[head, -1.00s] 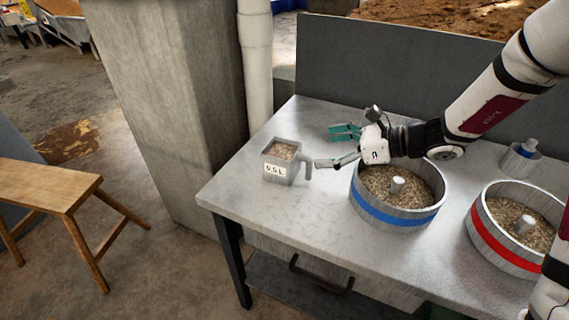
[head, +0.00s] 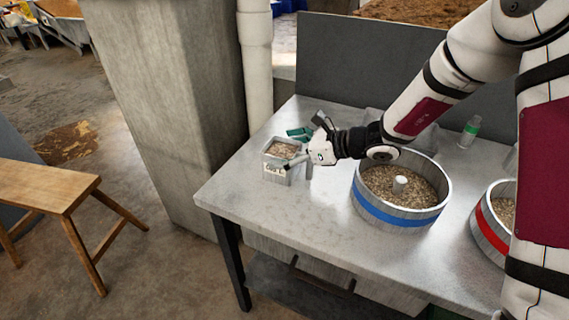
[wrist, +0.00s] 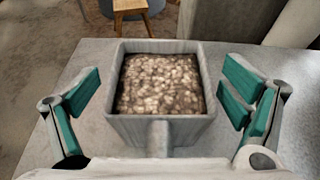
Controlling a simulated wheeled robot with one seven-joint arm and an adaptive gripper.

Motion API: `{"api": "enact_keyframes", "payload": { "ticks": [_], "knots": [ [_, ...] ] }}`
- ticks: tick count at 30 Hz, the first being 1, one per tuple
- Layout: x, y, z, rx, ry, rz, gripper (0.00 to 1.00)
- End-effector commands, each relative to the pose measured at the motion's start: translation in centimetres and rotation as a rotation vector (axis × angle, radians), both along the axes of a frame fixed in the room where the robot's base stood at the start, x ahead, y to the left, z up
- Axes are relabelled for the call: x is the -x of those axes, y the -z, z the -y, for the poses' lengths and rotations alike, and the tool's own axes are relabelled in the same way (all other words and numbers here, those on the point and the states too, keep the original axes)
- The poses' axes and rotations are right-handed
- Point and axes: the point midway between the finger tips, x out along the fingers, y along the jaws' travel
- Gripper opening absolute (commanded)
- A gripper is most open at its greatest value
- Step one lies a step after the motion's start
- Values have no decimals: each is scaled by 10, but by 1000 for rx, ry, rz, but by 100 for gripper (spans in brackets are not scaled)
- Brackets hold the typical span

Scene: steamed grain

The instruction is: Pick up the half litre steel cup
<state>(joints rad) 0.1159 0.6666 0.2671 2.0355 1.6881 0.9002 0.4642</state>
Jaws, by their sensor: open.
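The half litre steel cup (head: 271,163) is a square grey metal cup full of brown grain, upright on the left part of the metal table. My gripper (head: 291,147) is open at the cup, its fingers reaching along the cup's near and far sides. In the wrist view the cup (wrist: 203,120) stands between the two teal-padded fingertips of my gripper (wrist: 158,95), with a visible gap on each side. The cup's handle (wrist: 160,138) points toward my palm. In the head view the handle and part of the cup's label are hidden behind my gripper.
A round blue-banded tub (head: 397,220) of grain stands right of the cup. A red-banded tub (head: 489,233) is farther right, partly behind my arm. A clear bottle (head: 469,132) stands at the back. The table (head: 250,212) is clear in front of the cup.

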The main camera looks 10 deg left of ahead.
Motion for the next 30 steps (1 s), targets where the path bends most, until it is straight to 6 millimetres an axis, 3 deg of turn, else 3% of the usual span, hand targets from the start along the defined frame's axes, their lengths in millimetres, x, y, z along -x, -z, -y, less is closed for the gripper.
{"api": "enact_keyframes", "payload": {
  "ticks": [5, 15, 17, 30],
  "knots": [
    [0, 0, 0, 0, 1, 0, 92],
    [0, 0, 0, 0, 0, 0, 18],
    [0, -2, 0, -3, 0, 2, 8],
    [-1, -12, 0, -3, 0, 3, 8]
  ]
}}
